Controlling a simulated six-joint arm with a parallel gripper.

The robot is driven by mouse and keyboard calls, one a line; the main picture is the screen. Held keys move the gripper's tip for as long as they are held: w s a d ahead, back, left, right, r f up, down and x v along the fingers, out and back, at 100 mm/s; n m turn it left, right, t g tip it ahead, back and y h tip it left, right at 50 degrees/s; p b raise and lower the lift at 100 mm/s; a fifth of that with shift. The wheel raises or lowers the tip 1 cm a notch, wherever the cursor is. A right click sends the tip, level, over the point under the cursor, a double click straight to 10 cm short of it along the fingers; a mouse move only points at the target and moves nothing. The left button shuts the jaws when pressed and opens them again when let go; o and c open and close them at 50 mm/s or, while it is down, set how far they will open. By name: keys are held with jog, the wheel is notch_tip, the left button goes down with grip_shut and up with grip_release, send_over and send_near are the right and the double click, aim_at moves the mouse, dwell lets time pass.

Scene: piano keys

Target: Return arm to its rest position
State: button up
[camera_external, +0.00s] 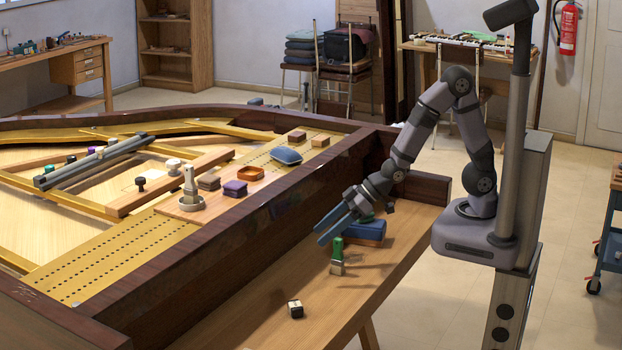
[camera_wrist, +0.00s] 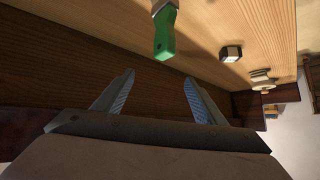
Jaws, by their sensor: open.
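My gripper (camera_external: 335,229) hangs above the wooden bench ledge in front of the piano case. Its two blue fingers are spread and nothing is between them. In the wrist view the open fingers (camera_wrist: 160,92) point over bare wood. A green-handled brush (camera_external: 337,256) is on the ledge close to the fingertips; its green handle shows in the wrist view (camera_wrist: 165,35), beyond the fingers and apart from them. My arm is bent at the elbow, reaching left and down from its base.
A blue box (camera_external: 368,233) sits on the ledge behind my gripper, partly hidden. The dark piano rim (camera_external: 240,232) rises left of the gripper. The ledge between brush and block is clear.

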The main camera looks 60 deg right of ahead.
jog(key=s+d+r+m+g+h+p, duration=0.1)
jog(key=d+r+m+h+p, duration=0.15)
jog(key=d, duration=0.55)
jog(key=s+d+r+m+g+h+p, duration=0.1)
jog(key=d+r+m+h+p, duration=0.15)
jog(key=d, duration=0.55)
jog(key=s+d+r+g+p, duration=0.2)
jog(key=s+d, duration=0.3)
jog(key=s, duration=0.1)
jog(key=s+d+r+m+g+h+p, duration=0.1)
jog(key=s+d+r+g+p, duration=0.1)
jog(key=s+d, duration=0.4)
jog(key=shift+r+m+g+p, duration=0.3)
jog(key=shift+g+p, duration=0.25)
jog(key=shift+g, duration=0.25)
